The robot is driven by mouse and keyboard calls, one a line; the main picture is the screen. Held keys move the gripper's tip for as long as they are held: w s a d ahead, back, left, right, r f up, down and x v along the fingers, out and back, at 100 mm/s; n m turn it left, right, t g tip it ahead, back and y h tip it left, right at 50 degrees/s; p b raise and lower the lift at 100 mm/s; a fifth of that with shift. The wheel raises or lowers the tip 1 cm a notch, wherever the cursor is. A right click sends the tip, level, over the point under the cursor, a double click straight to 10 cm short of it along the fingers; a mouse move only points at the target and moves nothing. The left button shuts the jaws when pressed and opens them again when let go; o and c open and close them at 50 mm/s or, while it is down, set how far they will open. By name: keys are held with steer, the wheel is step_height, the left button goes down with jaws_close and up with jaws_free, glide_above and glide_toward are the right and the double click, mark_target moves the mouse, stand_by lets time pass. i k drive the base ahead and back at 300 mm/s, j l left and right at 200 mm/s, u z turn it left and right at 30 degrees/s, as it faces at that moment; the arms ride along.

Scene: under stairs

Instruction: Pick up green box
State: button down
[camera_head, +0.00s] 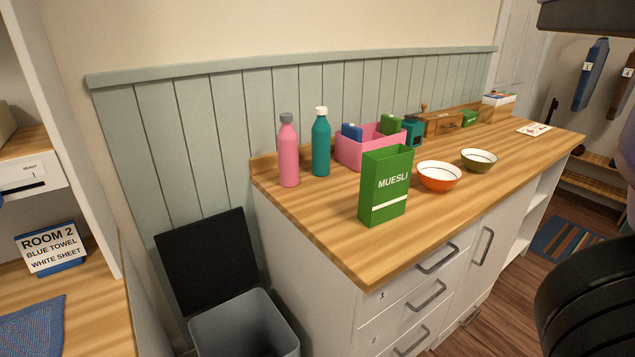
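A green box (386,189) with the white word "MUESLI" and a white stripe stands upright on the wooden counter (320,222), close to its front edge. Its top looks open. Smaller green items (391,124) sit in or behind the pink bin behind the box, and another green item (469,118) lies farther back on the counter. Dark parts of my own arm show at the right edge of the picture. My gripper's fingers are not seen.
A pink bottle (288,152) and a teal bottle (320,144) stand left of the box. The pink bin (352,154) is just behind it. An orange bowl (438,178) and an olive bowl (479,160) are to its right. An open grey bin (245,325) stands below left.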

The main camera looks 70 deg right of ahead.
mark_target(386, 172)
steer(key=z, duration=1.55)
